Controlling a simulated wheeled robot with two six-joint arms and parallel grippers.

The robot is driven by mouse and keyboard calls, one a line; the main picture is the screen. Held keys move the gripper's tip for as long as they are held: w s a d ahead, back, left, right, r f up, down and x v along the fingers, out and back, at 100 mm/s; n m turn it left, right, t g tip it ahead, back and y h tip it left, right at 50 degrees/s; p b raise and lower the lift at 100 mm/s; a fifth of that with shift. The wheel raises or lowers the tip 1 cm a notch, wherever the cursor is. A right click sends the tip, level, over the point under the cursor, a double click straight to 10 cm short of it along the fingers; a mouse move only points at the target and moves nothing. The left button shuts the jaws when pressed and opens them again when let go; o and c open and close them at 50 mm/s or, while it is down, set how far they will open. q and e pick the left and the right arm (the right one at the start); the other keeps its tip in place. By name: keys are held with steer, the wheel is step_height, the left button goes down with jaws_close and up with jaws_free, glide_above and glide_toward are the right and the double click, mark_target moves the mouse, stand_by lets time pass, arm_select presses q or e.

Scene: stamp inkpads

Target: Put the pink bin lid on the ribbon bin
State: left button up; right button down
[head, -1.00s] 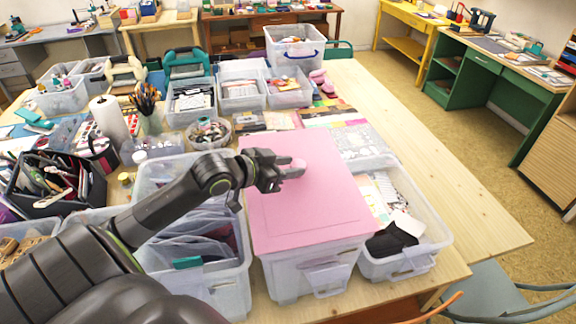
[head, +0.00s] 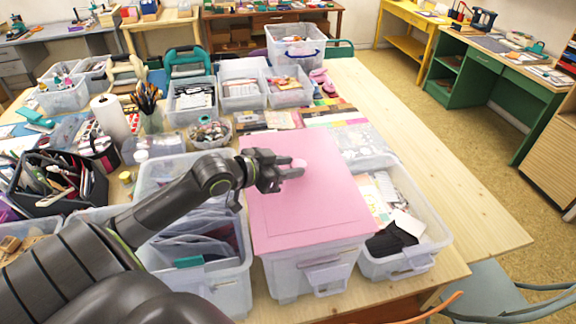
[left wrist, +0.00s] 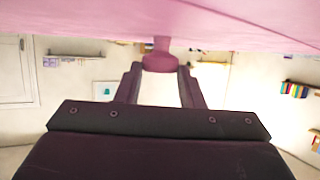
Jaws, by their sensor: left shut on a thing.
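The pink bin lid (head: 315,210) is a flat pink panel lying over the top of the ribbon bin (head: 312,270), a clear white box near the front edge of the table. The lid covers the bin's opening, so its contents are hidden. I cannot tell if it is fully seated. My left gripper (head: 290,174) is shut on the lid's round pink knob, which shows between the fingers in the left wrist view (left wrist: 158,62). The lid's pink surface fills the top of that view. My right gripper is not in view.
A clear bin of papers and a black item (head: 408,240) stands close on the right. Another clear bin with grey bags (head: 230,285) stands close on the left. Bare tabletop (head: 430,160) lies to the right. A grey chair (head: 490,292) stands at the front right.

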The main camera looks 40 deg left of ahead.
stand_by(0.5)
arm_select(q)
steer(key=shift+f, duration=0.55)
stand_by(0.4)
steer(key=o, duration=1.2)
step_height(320, 180, up, 8)
steer(key=p, duration=0.7)
